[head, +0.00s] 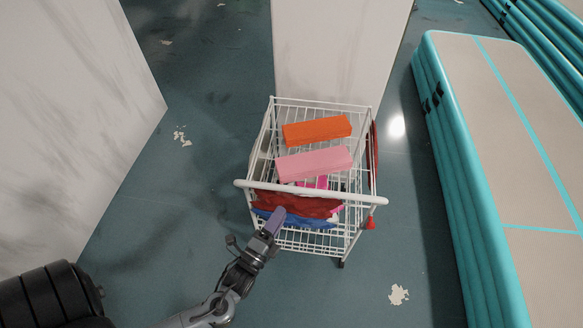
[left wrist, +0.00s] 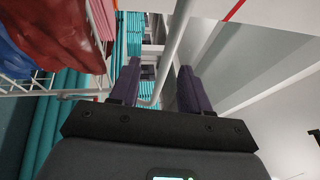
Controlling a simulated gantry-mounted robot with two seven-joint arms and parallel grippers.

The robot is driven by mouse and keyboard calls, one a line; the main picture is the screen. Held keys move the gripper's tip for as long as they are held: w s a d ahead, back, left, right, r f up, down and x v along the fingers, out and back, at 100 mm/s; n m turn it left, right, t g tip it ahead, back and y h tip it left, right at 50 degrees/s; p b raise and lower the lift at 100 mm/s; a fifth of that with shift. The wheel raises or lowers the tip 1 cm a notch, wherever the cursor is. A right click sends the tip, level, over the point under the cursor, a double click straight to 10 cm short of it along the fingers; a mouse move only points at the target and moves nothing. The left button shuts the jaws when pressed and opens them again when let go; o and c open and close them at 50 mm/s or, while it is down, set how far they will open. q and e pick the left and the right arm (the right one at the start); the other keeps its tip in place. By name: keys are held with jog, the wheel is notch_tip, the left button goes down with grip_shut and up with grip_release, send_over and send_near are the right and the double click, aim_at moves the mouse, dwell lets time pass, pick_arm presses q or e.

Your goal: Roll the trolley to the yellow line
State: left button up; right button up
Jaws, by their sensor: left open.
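The trolley (head: 362,230) is a white wire cart in the middle of the head view, with a white handle bar (head: 352,198) across its near side. It carries an orange block (head: 316,131), a pink block (head: 314,164) and red and blue bags (head: 298,202). My left gripper (head: 277,214) is open at the trolley's near side, just below the handle in the picture. In the left wrist view, a white bar (left wrist: 176,42) runs between the two dark purple fingers (left wrist: 158,82), which are apart. My right gripper is out of view. I see no yellow line.
A white pillar (head: 335,50) stands right behind the trolley. A pale wall panel (head: 70,120) is on the left. Teal inflatable tracks (head: 455,190) lie stacked along the right. Green floor (head: 190,215) is open to the left and right of the trolley, with a few pale patches (head: 398,294).

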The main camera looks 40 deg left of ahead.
pick_arm(q)
jog(key=r+b+x, duration=0.1)
jog(key=x, duration=1)
jog(key=shift+r, duration=0.25)
jog(key=shift+d, duration=0.1)
jog(key=shift+c, duration=0.4)
grip_shut()
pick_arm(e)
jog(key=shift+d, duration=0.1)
